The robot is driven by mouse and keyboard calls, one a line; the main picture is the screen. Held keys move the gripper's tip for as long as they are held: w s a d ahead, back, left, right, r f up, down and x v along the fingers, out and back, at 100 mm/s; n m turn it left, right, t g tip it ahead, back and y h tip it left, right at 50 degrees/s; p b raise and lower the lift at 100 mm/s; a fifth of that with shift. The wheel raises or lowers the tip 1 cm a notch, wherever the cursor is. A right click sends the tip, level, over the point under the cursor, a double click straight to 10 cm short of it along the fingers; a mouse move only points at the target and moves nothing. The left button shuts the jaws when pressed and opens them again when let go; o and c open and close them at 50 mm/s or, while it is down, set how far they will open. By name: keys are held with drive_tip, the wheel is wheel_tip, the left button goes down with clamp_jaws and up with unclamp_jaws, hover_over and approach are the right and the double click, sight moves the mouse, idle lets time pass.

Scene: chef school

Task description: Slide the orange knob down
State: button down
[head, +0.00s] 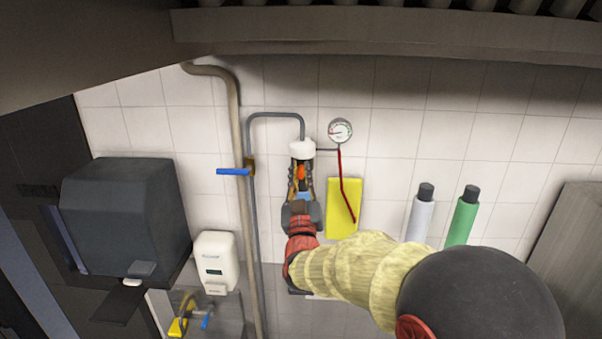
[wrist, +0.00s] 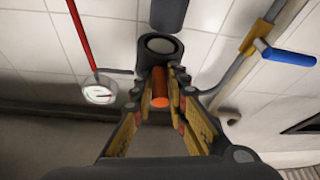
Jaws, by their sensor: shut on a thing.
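The orange knob (head: 301,172) shows in the head view below a white cap on the wall pipe. In the wrist view the orange knob (wrist: 160,90) stands between my gripper's fingers, inside a dark fitting. My gripper (head: 301,180) reaches up to it from below and is shut on the knob. The fingers also show on both sides of the knob in the wrist view (wrist: 160,95). Parts of the knob are hidden by the fingers and the fitting.
A round gauge (head: 341,131) with a red hose hangs just right. A blue-handled valve (head: 234,171) is on the pipe at left. A yellow panel (head: 343,207) is close to my gripper's right. A soap dispenser (head: 216,262) and a dark dispenser (head: 124,215) hang at left.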

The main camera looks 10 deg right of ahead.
drive_tip(key=shift+f, duration=0.1)
idle(0.6)
wheel_tip(320, 180, down, 5)
drive_tip(key=b, duration=0.6)
drive_tip(key=c, duration=2.2)
unclamp_jaws()
drive_tip(key=shift+f, duration=0.1)
drive_tip(key=o, duration=0.4)
drive_tip(key=shift+o, duration=0.2)
drive_tip(key=shift+r, duration=0.2)
drive_tip(key=v, duration=1.2)
